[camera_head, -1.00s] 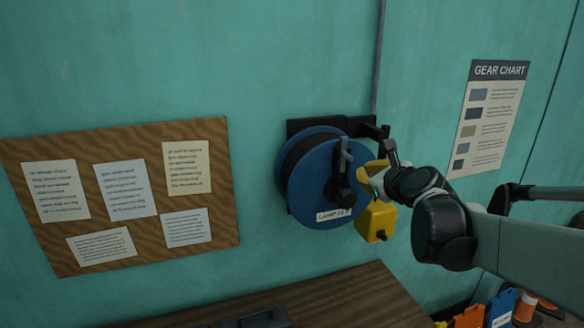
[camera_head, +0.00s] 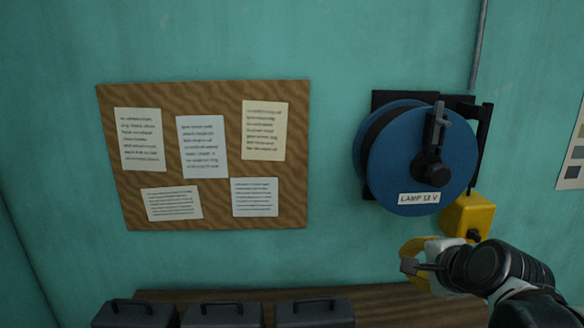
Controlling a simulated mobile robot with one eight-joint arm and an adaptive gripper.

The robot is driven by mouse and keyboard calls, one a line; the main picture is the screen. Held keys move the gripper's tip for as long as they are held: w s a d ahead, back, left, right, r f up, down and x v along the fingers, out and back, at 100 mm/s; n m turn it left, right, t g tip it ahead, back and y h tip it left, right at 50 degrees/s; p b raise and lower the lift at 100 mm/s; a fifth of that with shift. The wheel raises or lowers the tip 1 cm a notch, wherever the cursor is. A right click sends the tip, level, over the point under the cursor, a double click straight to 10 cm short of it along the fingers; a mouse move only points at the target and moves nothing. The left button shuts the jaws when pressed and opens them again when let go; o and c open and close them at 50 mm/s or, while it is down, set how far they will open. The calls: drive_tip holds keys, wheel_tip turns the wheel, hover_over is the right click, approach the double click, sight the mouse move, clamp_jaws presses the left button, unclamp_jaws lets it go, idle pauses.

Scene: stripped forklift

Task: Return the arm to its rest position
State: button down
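My gripper (camera_head: 411,262) is at the lower right, below the blue reel and to the left of the yellow box. It points left, with a yellow part and a dark grey part at its tip. Whether its fingers are open or shut does not show clearly. My dark arm (camera_head: 500,268) reaches in from the lower right corner; the rest of it is out of view.
A blue reel (camera_head: 403,150) labelled "LAMP 12 V" is on the teal wall, with a yellow box (camera_head: 468,215) below it. A cork board (camera_head: 220,100) holds several papers. Several dark cases (camera_head: 222,314) sit on a wooden bench (camera_head: 385,308).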

drive_tip(key=s+a+f+n+g+b, duration=0.1)
drive_tip(key=s+f+n+b, duration=0.4)
drive_tip(key=f, duration=0.5)
drive_tip(key=s+a+f+n+g+b, duration=0.1)
drive_tip(key=s+a+f+n+b, duration=0.1)
drive_tip(key=s+f+n+b, duration=0.3)
drive_tip(key=s+a+f+n+g+h+b, duration=0.1)
drive_tip(key=s+f+n+b, duration=0.4)
drive_tip(key=f+b, duration=0.5)
wheel_tip(320, 180, down, 7)
drive_tip(key=shift+s+a+r+n+g, duration=0.2)
drive_tip(key=shift+a+n+g, duration=0.35)
drive_tip(key=shift+n, duration=0.25)
drive_tip(key=shift+w, duration=0.1)
